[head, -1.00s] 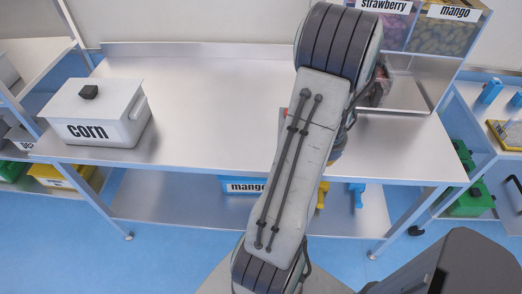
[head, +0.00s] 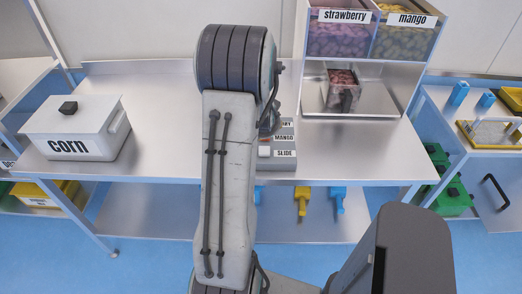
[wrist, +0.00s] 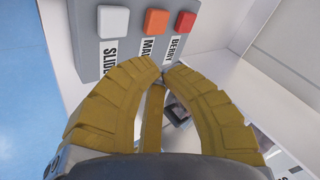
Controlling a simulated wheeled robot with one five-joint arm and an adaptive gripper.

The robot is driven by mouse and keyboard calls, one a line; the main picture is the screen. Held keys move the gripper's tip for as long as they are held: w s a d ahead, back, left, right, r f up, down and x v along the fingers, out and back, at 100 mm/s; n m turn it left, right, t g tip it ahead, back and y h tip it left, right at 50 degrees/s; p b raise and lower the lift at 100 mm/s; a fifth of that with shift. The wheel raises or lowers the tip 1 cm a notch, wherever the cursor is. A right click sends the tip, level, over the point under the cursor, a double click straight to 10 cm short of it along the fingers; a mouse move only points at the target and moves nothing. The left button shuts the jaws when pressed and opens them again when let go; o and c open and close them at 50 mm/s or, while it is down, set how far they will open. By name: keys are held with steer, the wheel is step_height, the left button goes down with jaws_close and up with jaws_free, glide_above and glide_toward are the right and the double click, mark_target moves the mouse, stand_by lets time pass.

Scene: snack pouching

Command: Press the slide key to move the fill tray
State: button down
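The grey key panel (head: 283,165) stands on the steel table with labels BERRY, MANGO and SLIDE; my arm partly covers it. Its white slide key (head: 264,152) is at the near end. In the wrist view the slide key (wrist: 113,21) is at the top left, beside the orange mango key (wrist: 156,22) and red berry key (wrist: 186,22). My gripper (wrist: 162,68) has yellow fingers with tips together, empty, appearing below the keys and apart from the slide key. A clear tray (head: 345,98) with reddish pieces, apparently the fill tray, sits under the hoppers.
A white corn box (head: 70,130) stands at the table's left. Strawberry (head: 340,38) and mango (head: 405,40) hoppers are at the back right. A side cart (head: 480,165) stands to the right. The tabletop between the corn box and my arm is clear.

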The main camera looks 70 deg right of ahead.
mark_target(267, 148)
steer(key=m, duration=0.1)
steer(key=d+r+m+h, duration=0.1)
steer(key=shift+w+d+r+m, duration=0.15)
steer(key=shift+d+r+m, duration=0.1)
steer(key=shift+m, duration=0.15)
steer(key=shift+f, duration=0.25)
step_height(267, 148, down, 7)
steer(key=b, duration=0.5)
steer(key=shift+f, duration=0.1)
steer(key=shift+f+b, duration=0.6)
steer(key=shift+b, duration=0.2)
